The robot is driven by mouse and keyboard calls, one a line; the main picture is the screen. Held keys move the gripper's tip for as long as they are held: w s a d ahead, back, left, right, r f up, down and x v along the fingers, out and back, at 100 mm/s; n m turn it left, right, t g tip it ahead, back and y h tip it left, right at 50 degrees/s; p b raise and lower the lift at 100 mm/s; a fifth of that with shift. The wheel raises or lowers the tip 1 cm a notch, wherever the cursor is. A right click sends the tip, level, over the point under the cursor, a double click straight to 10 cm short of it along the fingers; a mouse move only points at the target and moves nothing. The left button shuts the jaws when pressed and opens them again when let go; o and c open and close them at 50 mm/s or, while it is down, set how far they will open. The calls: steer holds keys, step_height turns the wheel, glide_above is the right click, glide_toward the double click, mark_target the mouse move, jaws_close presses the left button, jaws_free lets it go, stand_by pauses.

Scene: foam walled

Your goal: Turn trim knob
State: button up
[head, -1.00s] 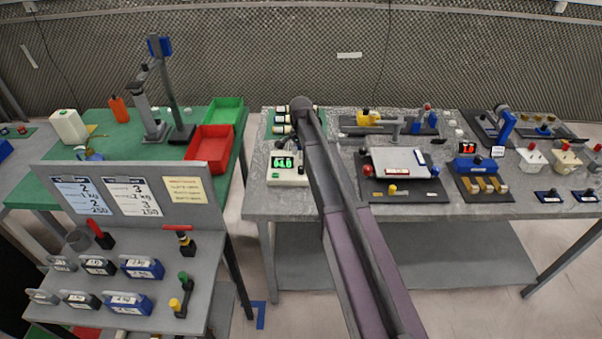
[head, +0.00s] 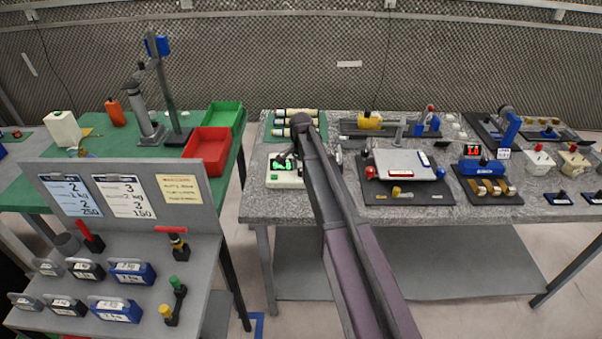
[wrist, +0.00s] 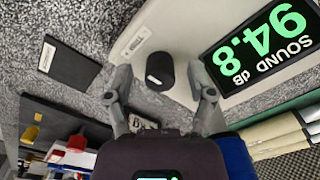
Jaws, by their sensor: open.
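The trim knob (wrist: 160,68) is a short black cylinder on a pale instrument box with a lit green display (wrist: 262,42) reading 94.8 sound dB. In the head view the white instrument box (head: 286,183) sits at the left part of the grey bench, partly covered by my gripper. My gripper (wrist: 158,80) is open, with one finger on each side of the knob in the wrist view. I see gaps between the knob and both fingers. I cannot tell how far the fingertips are above the box. The knob is hidden in the head view.
Cream cylinders (head: 296,112) lie on a green mat just behind the box. A black plate (wrist: 70,62) lies beside it. A dark board with a grey plate (head: 403,164) stands to the right. Red (head: 208,142) and green bins are on the green table at left.

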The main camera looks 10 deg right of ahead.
stand_by(0.3)
jaws_close()
steer(key=shift+n, duration=0.3)
steer(key=n, duration=2.1)
steer(key=shift+n, duration=0.3)
steer(key=shift+s, duration=0.1)
